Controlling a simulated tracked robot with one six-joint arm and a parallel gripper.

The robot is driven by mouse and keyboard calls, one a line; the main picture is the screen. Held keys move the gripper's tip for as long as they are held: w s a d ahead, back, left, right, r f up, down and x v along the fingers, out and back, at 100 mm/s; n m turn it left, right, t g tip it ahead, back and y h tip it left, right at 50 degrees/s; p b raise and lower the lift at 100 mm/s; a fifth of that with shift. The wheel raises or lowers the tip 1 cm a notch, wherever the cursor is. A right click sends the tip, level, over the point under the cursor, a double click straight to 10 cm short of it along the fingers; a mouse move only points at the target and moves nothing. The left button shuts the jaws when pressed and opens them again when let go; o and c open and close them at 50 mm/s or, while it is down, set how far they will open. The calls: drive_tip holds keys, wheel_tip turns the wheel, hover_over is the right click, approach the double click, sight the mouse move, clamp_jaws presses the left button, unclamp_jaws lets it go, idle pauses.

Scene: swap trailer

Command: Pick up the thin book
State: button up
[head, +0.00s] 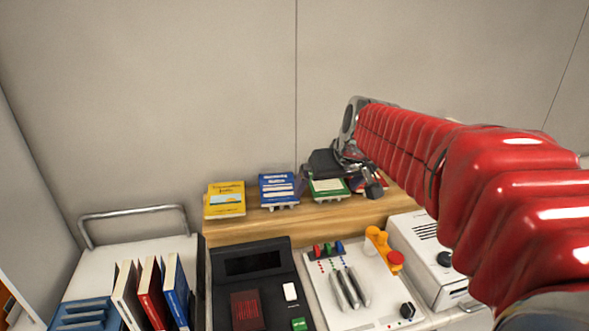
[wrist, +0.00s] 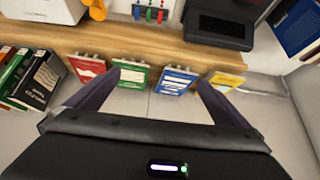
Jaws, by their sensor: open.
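Several small books stand on the wooden shelf in the head view: a yellow book (head: 225,200), a blue book (head: 278,189), a green book (head: 328,188) and a red book (head: 374,184) partly behind my gripper. I cannot tell which is the thin book. In the wrist view the same row shows in reverse order: red (wrist: 88,68), green (wrist: 130,77), blue (wrist: 176,80) and yellow (wrist: 225,81). My gripper (wrist: 159,76) is open and empty, its fingers spread about the green and blue books. In the head view my gripper (head: 336,178) hangs over the green book.
Upright books, including a red one (head: 153,294) and a blue one (head: 177,289), stand at lower left. A black device (head: 255,264) and a white panel (head: 350,285) with knobs lie before the wooden shelf (head: 300,222). A metal rail (head: 135,210) rises at left.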

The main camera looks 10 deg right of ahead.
drive_tip(key=w+d+f, duration=0.2)
drive_tip(key=w+d, duration=0.6)
drive_tip(key=w, duration=0.4)
drive_tip(key=shift+w+d+t, duration=0.2)
drive_tip(key=shift+w+t, duration=0.15)
drive_tip(key=shift+t, duration=0.05)
drive_tip(key=shift+f, duration=0.1)
approach(326, 182)
drive_tip(key=shift+x, duration=1.05)
drive_tip(key=shift+a, duration=0.1)
drive_tip(key=shift+x, duration=2.65)
drive_tip(key=shift+c, duration=0.3)
drive_tip(key=c, duration=0.8)
drive_tip(key=shift+c, duration=0.2)
